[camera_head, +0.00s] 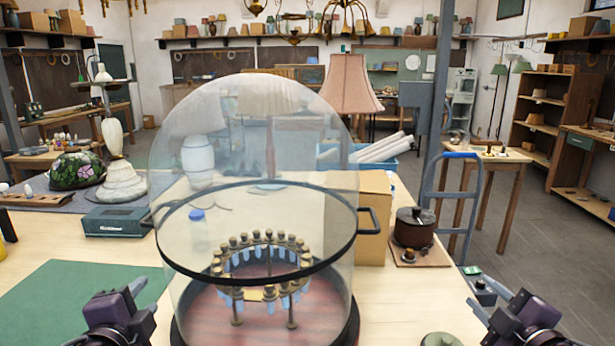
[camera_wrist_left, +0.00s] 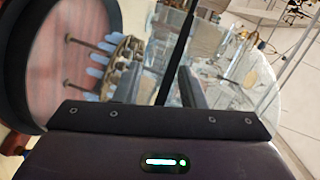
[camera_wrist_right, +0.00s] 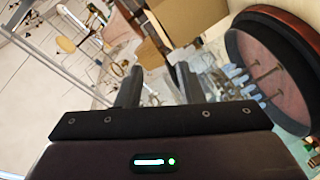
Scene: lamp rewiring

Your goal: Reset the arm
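My left gripper (camera_head: 134,290) is at the lower left in the head view, left of the glass dome. In the left wrist view its two dark fingers (camera_wrist_left: 160,86) stand apart with nothing between them. My right gripper (camera_head: 498,300) is at the lower right in the head view, past the table's right side. In the right wrist view its fingers (camera_wrist_right: 158,85) are also apart and empty. Both grippers are clear of the dome. Most of each arm is out of view.
A cardboard box (camera_head: 374,215), a brown pot (camera_head: 414,228) and a blue hand truck (camera_head: 470,190) stand to the right. A green mat (camera_head: 60,300) lies at left.

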